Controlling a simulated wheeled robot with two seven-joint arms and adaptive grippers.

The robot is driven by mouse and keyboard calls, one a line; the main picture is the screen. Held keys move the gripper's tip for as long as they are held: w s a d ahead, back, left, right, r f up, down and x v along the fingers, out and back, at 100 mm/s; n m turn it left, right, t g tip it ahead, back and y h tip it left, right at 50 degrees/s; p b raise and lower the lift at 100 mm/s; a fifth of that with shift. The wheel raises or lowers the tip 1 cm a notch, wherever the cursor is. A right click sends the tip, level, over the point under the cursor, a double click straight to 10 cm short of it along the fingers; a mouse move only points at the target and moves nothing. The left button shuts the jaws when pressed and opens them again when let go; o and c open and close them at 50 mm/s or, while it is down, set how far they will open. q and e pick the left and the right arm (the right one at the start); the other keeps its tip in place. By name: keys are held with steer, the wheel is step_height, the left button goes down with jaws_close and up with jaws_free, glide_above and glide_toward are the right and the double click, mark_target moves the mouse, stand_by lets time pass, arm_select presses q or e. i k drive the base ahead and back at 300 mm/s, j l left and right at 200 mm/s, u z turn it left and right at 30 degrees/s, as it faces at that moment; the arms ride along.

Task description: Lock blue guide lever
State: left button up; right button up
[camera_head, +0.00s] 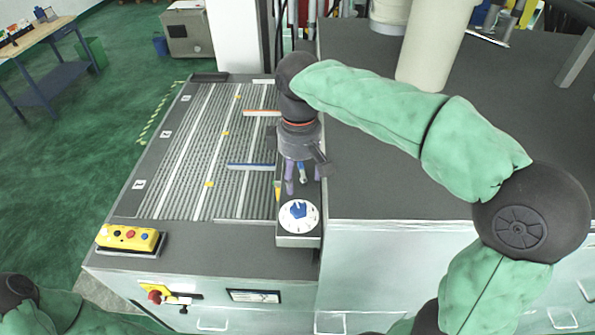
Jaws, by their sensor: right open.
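The blue guide (250,166) is a thin bar lying across the ribbed conveyor bed, its right end near the narrow rail at the bed's right side. My right gripper (303,183) points down over this rail, open, with its purplish fingers apart. A small blue piece, apparently the blue guide lever (302,172), shows between the fingers. The gripper covers much of it, so I cannot tell its exact angle or whether a finger touches it. My left arm shows only at the bottom left corner; its gripper is out of view.
A white dial with a blue knob (298,215) sits on the rail's near end, close to my right gripper. An orange guide (262,113) lies farther back. A yellow button box (128,238) stands at the front left. A grey cabinet top (375,180) lies to the right.

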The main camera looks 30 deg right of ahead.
mark_target(303, 180)
steer(key=k, duration=1)
